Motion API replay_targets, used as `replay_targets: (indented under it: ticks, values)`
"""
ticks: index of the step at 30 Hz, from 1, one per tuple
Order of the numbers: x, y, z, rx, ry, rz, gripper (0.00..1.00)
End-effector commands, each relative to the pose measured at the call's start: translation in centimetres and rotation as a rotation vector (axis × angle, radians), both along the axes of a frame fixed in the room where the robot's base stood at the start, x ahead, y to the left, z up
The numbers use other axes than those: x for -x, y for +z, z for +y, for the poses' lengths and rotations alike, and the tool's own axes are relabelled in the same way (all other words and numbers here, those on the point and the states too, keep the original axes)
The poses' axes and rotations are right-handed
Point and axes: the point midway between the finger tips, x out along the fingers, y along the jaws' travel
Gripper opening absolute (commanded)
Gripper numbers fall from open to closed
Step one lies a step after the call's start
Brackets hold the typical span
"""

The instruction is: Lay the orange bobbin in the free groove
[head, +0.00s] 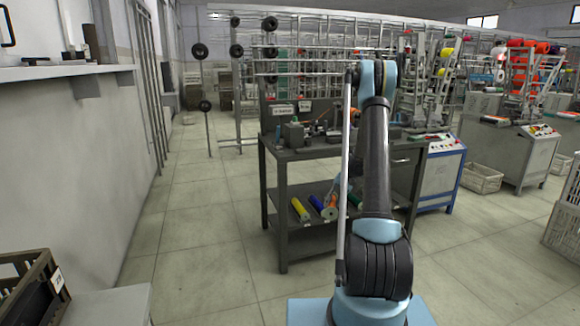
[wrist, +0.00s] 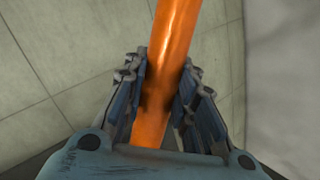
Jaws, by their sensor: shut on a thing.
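An orange bobbin (wrist: 174,40) runs lengthwise between the two fingers of my gripper (wrist: 163,88) in the wrist view. The fingers are closed against its sides; its far end leaves the top of the picture. Tiled floor and a pale grey surface show beyond it. In the head view my arm rises at right of centre, and I cannot make out the gripper. I cannot make out a free groove.
The dark metal table (head: 310,152) carries small devices and signs on top. A blue-and-white machine (head: 440,180) stands right of it. A dark crate (head: 30,285) is at the lower left, near the grey wall (head: 75,175). The floor between wall and table is clear.

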Motion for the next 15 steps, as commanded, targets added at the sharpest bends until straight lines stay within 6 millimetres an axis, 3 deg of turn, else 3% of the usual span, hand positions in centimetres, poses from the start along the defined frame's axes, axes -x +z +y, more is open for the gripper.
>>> replay_targets:
  ticks: [3, 6, 15]
  values:
    - [1.5, -2.4, 0.1, -0.002, 0.037, 0.002, 0.00]
    - [2.3, -3.6, 0.1, -0.004, 0.057, 0.002, 0.00]
    - [2.9, -4.4, 0.1, -0.004, 0.072, 0.002, 0.00]
